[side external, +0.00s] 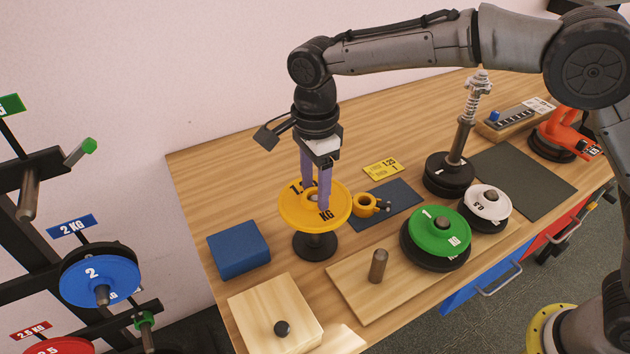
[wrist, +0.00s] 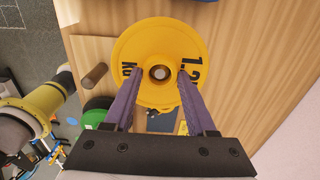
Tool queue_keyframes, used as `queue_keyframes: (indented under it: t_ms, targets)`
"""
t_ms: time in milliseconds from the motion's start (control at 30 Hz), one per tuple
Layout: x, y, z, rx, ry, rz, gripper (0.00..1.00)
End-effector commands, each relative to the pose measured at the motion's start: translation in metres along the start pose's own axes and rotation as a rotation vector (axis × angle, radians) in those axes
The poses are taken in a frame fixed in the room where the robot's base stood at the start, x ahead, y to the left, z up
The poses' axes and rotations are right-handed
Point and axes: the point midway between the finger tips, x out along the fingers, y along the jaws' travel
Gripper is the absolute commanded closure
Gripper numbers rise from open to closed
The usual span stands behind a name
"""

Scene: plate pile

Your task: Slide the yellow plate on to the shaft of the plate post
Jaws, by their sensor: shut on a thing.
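The yellow plate (side external: 290,212), marked 1.25 KG, lies about level over a black round-footed stand (side external: 315,247). My gripper (side external: 317,205) points down with its purple fingers shut on the plate's raised hub. In the wrist view, the fingers (wrist: 158,73) stand on either side of the yellow plate's (wrist: 135,45) hub, and a round grey end shows in its centre hole. The plate hides the stand's top, so I cannot tell whether the two touch. A tall post (side external: 463,138) with a metal upper shaft and spring stands farther right, with black plates around its foot.
A wooden board carries a bare peg (side external: 378,266), a green plate (side external: 428,228) and a white plate (side external: 490,198). A yellow collar (side external: 367,204) lies on a dark mat. A blue block (side external: 238,248) and wooden block (side external: 265,312) are near the left edge.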

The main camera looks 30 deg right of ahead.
Motion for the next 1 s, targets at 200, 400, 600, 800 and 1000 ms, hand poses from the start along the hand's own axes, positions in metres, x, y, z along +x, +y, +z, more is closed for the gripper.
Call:
queue_keyframes:
  t_ms: [200, 400, 600, 800, 1000]
  targets:
    - [0.002, -0.001, 0.001, 0.0, -0.005, -0.009, 1.0]
    - [0.008, -0.001, 0.001, 0.0, -0.005, -0.009, 1.0]
    - [0.014, -0.002, 0.001, 0.0, -0.006, -0.009, 1.0]
    - [0.02, -0.002, 0.001, 0.0, -0.005, -0.009, 1.0]
    - [0.025, -0.002, 0.001, 0.0, -0.006, -0.009, 1.0]
